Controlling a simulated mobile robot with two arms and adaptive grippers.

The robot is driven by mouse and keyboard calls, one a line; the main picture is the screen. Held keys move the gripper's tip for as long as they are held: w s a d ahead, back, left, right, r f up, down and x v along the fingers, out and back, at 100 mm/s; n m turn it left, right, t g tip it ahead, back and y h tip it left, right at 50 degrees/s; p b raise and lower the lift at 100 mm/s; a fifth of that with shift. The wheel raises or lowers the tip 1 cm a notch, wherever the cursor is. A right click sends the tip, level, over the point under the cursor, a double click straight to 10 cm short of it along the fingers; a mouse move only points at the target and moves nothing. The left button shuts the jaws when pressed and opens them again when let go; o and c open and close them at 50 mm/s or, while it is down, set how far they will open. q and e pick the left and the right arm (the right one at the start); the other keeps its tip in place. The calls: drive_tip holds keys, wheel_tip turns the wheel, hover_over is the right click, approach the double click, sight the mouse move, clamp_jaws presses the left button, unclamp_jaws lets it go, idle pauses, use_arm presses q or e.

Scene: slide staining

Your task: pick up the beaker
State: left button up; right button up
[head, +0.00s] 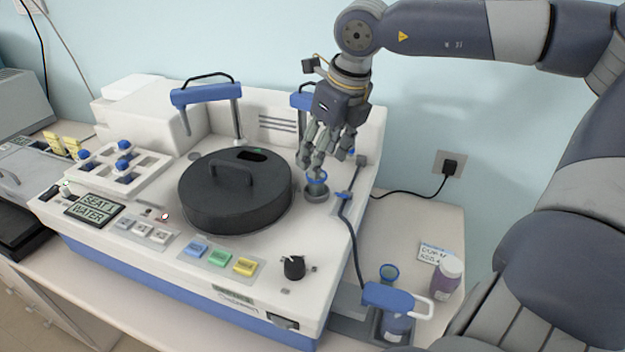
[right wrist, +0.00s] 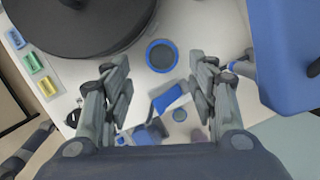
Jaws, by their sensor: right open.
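A small blue-rimmed beaker (head: 317,178) stands in a grey round seat on the white machine, right of the black lid. It shows from above in the right wrist view (right wrist: 161,56), rim ring facing the camera. My right gripper (head: 326,160) is above the beaker with its fingers pointing down. In the right wrist view my right gripper (right wrist: 160,78) is open, its fingers apart with nothing between the tips. The beaker's rim appears just beyond the fingertips, between their lines. The fingers partly cover the beaker in the head view. My left gripper is not in view.
The black round lid (head: 232,205) with a handle is close left of the beaker. A blue-topped dispenser (head: 388,297), a blue-rimmed vessel (head: 389,271) and a purple-labelled jar (head: 446,278) stand lower right. A blue-armed spout (head: 300,101) rises behind. A cable runs to the wall socket.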

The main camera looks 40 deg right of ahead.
sight(319, 194)
drive_tip(key=shift+x, duration=0.85)
drive_tip(key=shift+p+x, duration=0.85)
drive_tip(key=shift+x, duration=0.15)
drive_tip(key=shift+p+x, duration=0.35)
drive_tip(key=shift+x, duration=0.7)
drive_tip(key=shift+w+d+f, duration=0.15)
drive_tip(key=shift+w+f, duration=0.15)
drive_tip(key=shift+f, duration=0.2)
drive_tip(key=c, duration=1)
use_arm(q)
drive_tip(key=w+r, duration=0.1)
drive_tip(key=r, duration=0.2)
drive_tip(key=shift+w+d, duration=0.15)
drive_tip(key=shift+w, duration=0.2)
